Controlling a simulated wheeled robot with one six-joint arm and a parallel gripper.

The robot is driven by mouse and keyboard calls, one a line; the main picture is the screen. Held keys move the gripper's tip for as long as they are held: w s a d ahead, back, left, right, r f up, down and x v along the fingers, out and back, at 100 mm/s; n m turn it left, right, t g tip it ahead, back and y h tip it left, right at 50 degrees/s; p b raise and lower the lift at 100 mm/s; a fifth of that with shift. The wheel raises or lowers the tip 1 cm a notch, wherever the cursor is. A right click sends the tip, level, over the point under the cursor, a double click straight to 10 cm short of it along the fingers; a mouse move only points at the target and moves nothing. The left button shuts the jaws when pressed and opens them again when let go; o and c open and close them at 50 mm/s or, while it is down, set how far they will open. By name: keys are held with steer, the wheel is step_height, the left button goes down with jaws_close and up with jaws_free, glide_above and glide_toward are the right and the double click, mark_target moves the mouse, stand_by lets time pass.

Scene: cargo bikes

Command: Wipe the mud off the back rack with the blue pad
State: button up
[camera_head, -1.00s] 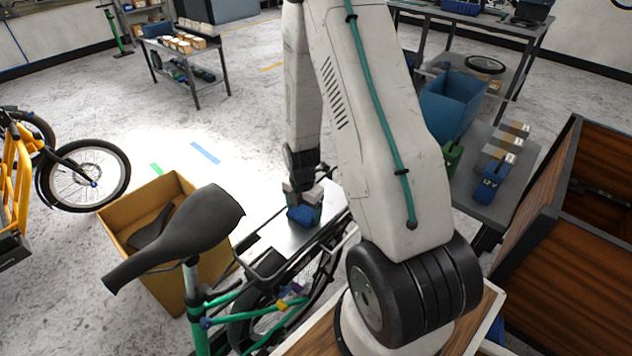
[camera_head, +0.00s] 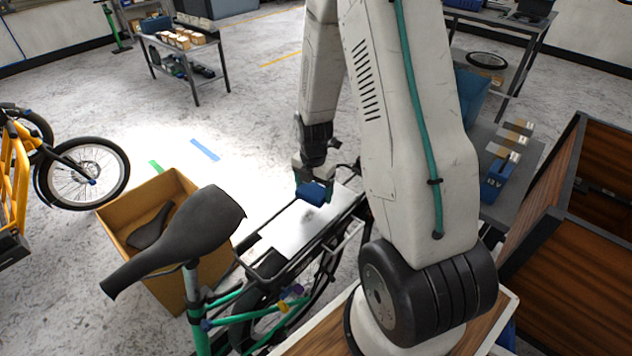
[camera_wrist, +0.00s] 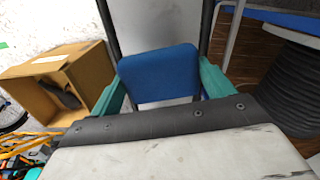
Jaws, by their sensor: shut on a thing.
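The blue pad (camera_head: 311,194) is held in my gripper (camera_head: 313,188), over the far end of the back rack's pale grey plate (camera_head: 291,232). In the wrist view, the pad (camera_wrist: 160,73) sits between my two teal fingers (camera_wrist: 162,84), which are shut on it. The plate (camera_wrist: 150,22) shows behind the pad, between dark rack rails. I cannot tell whether the pad touches the plate. No clear mud shows on the visible part of the plate; the area under and behind the pad is hidden.
A black saddle (camera_head: 185,232) stands at the near left of the rack. A cardboard box (camera_head: 175,285) is on the floor behind it. Wooden crate panels (camera_head: 560,260) stand at right. A grey bench (camera_head: 520,185) holds blue-and-tan blocks. Open floor lies beyond the rack.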

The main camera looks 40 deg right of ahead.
steer(key=shift+r, duration=1.05)
